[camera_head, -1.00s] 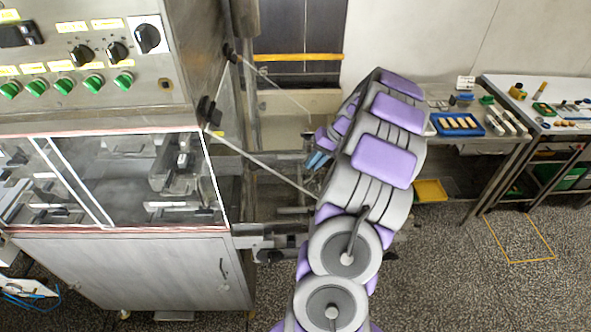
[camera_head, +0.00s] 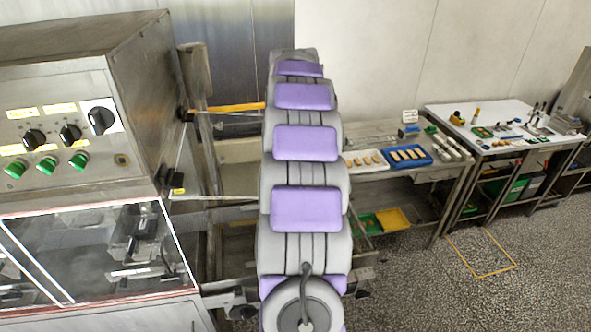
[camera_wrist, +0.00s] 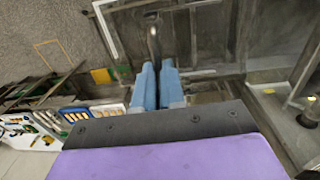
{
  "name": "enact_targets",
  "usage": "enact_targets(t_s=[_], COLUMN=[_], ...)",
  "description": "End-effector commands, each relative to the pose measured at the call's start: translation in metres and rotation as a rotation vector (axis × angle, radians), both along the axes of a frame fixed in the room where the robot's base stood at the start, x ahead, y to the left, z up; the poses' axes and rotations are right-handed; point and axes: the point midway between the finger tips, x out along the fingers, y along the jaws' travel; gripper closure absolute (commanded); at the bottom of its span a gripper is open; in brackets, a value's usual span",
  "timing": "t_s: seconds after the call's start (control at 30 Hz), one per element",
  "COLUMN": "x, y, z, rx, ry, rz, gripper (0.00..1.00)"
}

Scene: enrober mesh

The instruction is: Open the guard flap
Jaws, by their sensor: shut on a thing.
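The guard flap (camera_head: 222,197) is a clear pane with pale edges, hinged on the right side of the machine. In the head view it stands out to the right, its edges close to level, and its far end is hidden behind my arm. In the wrist view, a pale frame edge (camera_wrist: 108,28) shows beside a grey metal handle (camera_wrist: 153,38). My gripper (camera_wrist: 157,68), with blue fingers, is shut on this handle. In the head view my arm hides the gripper.
The machine (camera_head: 75,150) with knobs and green buttons stands at left. To the right are a bench with a blue tray (camera_head: 408,157) and a white-topped table (camera_head: 510,120). Speckled floor with a yellow outline (camera_head: 482,272) lies open in front of them.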

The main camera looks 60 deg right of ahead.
Motion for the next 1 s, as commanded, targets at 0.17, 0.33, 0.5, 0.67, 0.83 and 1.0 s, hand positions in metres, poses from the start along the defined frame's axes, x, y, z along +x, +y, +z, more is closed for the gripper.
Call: enact_targets(t_s=[0.17,0.33,0.5,0.67,0.83,1.0], x=[-0.0005,-0.0003,0.0002,0.0015,0.002,0.0025], y=[-0.0011,-0.0009,-0.0005,0.0002,0.0009,0.0008], z=[0.0042,0.004,0.0037,0.0029,0.0026,0.0068], rx=[-0.01,-0.01,-0.009,-0.007,-0.007,-0.009], ry=[0.004,0.003,0.003,0.004,0.004,0.003], rz=[-0.002,-0.001,-0.001,0.0,0.001,0.001], gripper=[1.0,1.0,0.81,0.66,0.66,0.66])
